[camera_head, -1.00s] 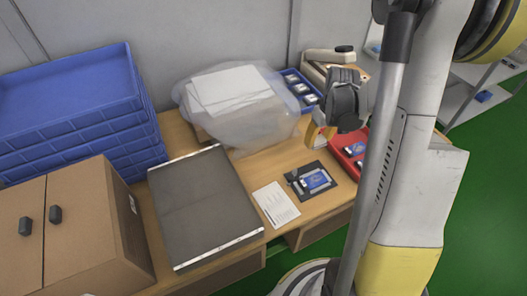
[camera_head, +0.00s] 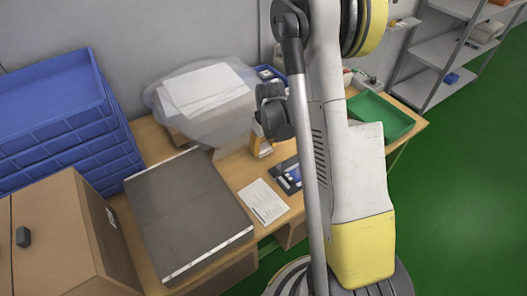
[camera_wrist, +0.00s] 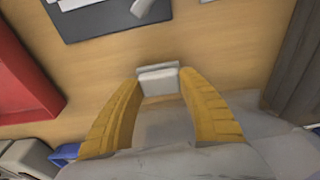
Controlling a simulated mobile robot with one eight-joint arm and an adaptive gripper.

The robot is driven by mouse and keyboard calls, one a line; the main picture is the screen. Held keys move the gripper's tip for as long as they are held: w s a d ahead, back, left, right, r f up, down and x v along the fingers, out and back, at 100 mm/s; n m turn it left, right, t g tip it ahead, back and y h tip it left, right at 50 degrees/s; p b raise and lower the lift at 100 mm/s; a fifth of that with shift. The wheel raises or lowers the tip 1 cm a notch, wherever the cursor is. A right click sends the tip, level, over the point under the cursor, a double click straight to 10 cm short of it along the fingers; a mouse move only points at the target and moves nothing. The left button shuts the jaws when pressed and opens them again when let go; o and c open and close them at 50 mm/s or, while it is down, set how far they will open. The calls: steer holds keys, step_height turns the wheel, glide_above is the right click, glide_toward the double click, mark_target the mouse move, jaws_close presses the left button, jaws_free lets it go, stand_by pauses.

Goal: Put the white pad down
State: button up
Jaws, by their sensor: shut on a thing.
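My gripper (camera_wrist: 159,88) has yellow ribbed fingers, shut on the small white pad (camera_wrist: 158,80) in the wrist view. The pad is between the fingertips, over bare wooden table (camera_wrist: 210,50); I cannot tell whether it touches the wood. In the head view my gripper (camera_head: 262,148) is at the front of the plastic bag, behind the dark board. The pad cannot be made out there.
A dark board (camera_wrist: 100,14) and a red tray (camera_wrist: 22,85) flank the spot. A clear bag with white sheets (camera_head: 205,90), a paper (camera_head: 263,202), a grey flat box (camera_head: 190,215), blue crates (camera_head: 60,125) and a green tray (camera_head: 385,118) share the table.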

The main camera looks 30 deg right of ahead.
steer(key=shift+f, duration=0.65)
steer(key=shift+f, duration=0.2)
steer(key=o, duration=1.3)
steer(key=shift+r, duration=0.1)
